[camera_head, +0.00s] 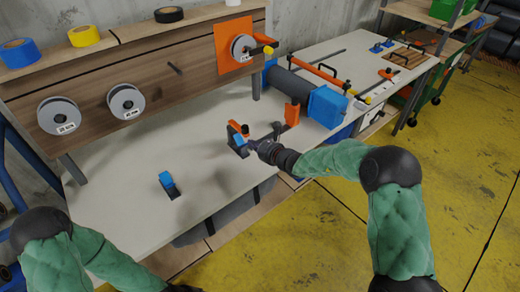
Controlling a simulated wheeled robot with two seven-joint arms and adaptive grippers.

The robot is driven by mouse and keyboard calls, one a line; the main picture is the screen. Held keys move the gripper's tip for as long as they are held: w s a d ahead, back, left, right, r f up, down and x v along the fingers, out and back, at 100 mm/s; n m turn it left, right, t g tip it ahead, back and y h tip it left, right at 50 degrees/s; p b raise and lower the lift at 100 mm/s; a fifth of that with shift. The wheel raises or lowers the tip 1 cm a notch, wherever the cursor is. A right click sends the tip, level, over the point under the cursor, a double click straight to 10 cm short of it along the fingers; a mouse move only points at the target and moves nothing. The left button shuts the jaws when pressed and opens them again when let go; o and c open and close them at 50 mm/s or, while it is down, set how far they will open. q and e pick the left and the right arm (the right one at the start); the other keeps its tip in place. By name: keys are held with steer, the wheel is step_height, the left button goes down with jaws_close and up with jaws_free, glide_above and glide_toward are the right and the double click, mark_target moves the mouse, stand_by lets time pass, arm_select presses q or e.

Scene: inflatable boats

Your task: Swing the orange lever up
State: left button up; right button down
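A small dark fixture with an orange lever (237,126) stands on the pale workbench (125,215), near its front edge. The lever slants upward to the left. My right gripper (250,140) is at this fixture, just right of and below the lever. It is too small and overlapped to tell whether its fingers are open or touch the lever. An upright orange piece (292,113) stands to the right, by a dark rod.
A blue-ended cylinder (326,106) lies behind on the right. A blue clamp (169,184) stands on the bench to the left. An orange panel (233,44) with a reel and tape rolls (84,36) are at the back. The bench's front left is mostly clear.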

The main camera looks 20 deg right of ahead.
steer(key=shift+b+x, duration=0.35)
steer(key=shift+x, duration=1.3)
steer(key=shift+r, duration=0.1)
